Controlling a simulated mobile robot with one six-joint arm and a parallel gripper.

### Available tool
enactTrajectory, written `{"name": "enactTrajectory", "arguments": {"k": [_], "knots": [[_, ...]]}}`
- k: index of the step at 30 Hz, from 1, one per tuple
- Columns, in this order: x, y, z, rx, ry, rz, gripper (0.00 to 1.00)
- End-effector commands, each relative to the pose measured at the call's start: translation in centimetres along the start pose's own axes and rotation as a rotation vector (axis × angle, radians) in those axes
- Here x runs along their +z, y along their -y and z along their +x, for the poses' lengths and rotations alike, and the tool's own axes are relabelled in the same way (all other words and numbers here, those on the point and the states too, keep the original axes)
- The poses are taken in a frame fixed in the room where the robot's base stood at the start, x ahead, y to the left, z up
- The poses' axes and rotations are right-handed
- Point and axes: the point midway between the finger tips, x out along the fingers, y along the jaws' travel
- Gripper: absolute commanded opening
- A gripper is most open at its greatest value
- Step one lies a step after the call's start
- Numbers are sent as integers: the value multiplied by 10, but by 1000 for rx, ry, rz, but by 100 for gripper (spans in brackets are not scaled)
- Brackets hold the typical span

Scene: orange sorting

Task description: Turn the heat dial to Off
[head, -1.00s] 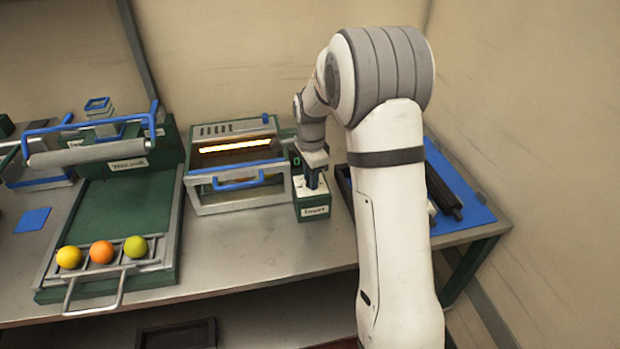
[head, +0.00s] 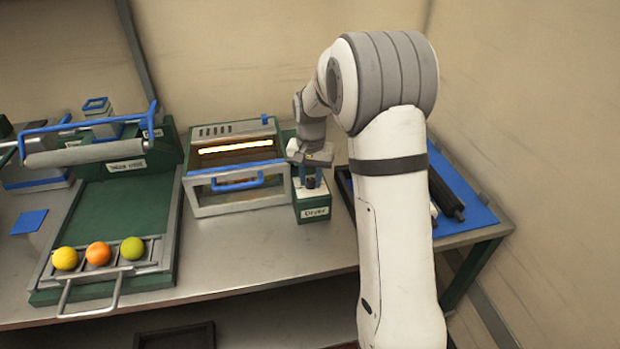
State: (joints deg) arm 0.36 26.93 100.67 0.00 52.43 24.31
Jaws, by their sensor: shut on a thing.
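The dryer's control box (head: 314,213) is green with a pale top and a "Dryer" label, and stands at the right of the dryer. A small dark dial (head: 311,182) sits on its top, partly covered by my gripper. My gripper (head: 310,178) points down over the box and is shut on the dial. The dial's pointer and markings are too small to read. The dryer (head: 238,203) is a silver-framed unit with a blue handle, and a bar inside it glows yellow-orange.
A green tray unit (head: 128,205) with a roller stands left, with a yellow, an orange and a green fruit (head: 132,248) in its front rack. A blue mat (head: 462,213) with dark bars lies right, behind my arm. The bench front below the dryer is clear.

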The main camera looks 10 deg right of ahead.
Motion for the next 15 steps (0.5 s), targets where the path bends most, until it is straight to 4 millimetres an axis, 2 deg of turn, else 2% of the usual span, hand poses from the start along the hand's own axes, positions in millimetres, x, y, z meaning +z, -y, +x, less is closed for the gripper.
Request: {"name": "enactTrajectory", "arguments": {"k": [15], "knots": [[-1,0,-1,-1,-3,-490,4]]}}
